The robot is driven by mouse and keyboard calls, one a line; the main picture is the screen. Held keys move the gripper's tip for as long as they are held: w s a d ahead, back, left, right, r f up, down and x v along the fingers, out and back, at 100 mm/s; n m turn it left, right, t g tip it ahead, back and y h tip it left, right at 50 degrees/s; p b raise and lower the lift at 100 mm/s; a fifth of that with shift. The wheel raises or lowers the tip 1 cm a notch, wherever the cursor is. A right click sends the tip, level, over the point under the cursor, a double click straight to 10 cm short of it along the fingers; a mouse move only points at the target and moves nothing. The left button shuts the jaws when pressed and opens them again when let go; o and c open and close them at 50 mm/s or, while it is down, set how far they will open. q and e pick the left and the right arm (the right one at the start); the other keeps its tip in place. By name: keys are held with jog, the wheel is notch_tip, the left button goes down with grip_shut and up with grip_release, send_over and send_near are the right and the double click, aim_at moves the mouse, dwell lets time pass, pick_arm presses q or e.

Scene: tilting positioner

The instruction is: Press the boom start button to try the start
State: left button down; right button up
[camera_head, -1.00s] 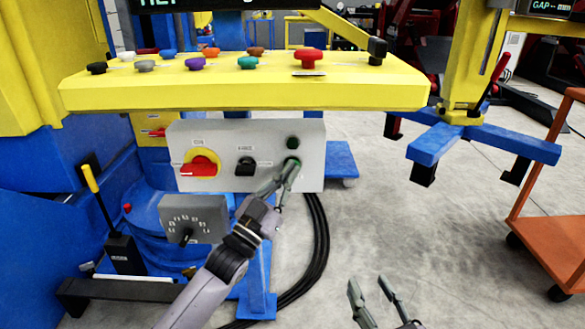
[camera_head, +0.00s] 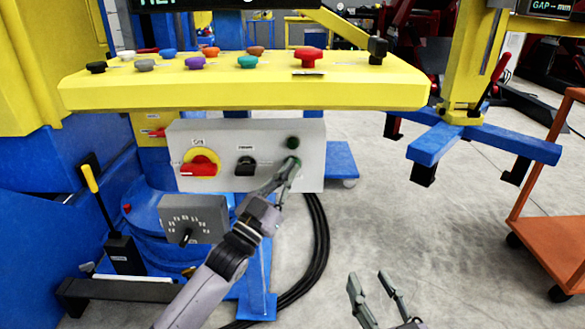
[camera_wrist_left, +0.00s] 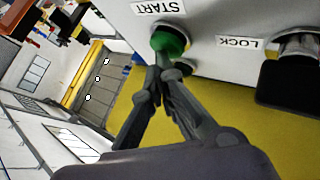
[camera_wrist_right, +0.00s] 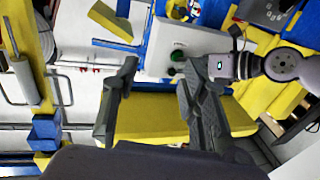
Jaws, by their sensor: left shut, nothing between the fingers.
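The green start button (camera_wrist_left: 168,42) is on the grey control box (camera_head: 220,140), beside a label reading START in the left wrist view. My left gripper (camera_wrist_left: 160,68) is shut and empty. Its fingertips are right at the button's edge; I cannot tell whether the button is pressed in. In the head view the left fingertips (camera_head: 292,166) cover most of the button. My right gripper (camera_head: 368,284) is open and empty, low and to the right of the box; its open fingers also show in the right wrist view (camera_wrist_right: 160,85).
The box also carries a red rotary switch (camera_head: 199,166) on a yellow ring, a black switch (camera_head: 246,166) and an upper dark green button (camera_head: 293,142). A yellow shelf (camera_head: 240,95) with coloured knobs overhangs it. Black cables (camera_head: 318,240) hang below.

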pick_arm(q)
jog(key=shift+w, duration=0.15)
pick_arm(e)
jog(key=shift+r, duration=0.2)
dwell(0.3)
pick_arm(q)
jog(key=shift+s+p, duration=0.65)
jog(key=shift+s, duration=0.25)
pick_arm(e)
notch_tip(320, 180, down, 6)
jog(key=s+d+g+h, duration=0.1)
jog(key=g, duration=0.2)
jog(key=shift+s, duration=0.15)
jog(key=shift+d+f, duration=0.1)
jog(key=shift+g, duration=0.3)
pick_arm(q)
jog(key=shift+s+p, duration=1.7)
jog(key=shift+s, duration=0.8)
pick_arm(e)
jog(key=s+d+f+g+h, duration=0.2)
jog(key=s+d+f+g, duration=0.2)
jog(key=s+f+g, duration=0.4)
jog(key=shift+s+d+f+m+g+h, duration=0.35)
jog(key=shift+s+f, duration=0.75)
jog(key=shift+s, duration=0.85)
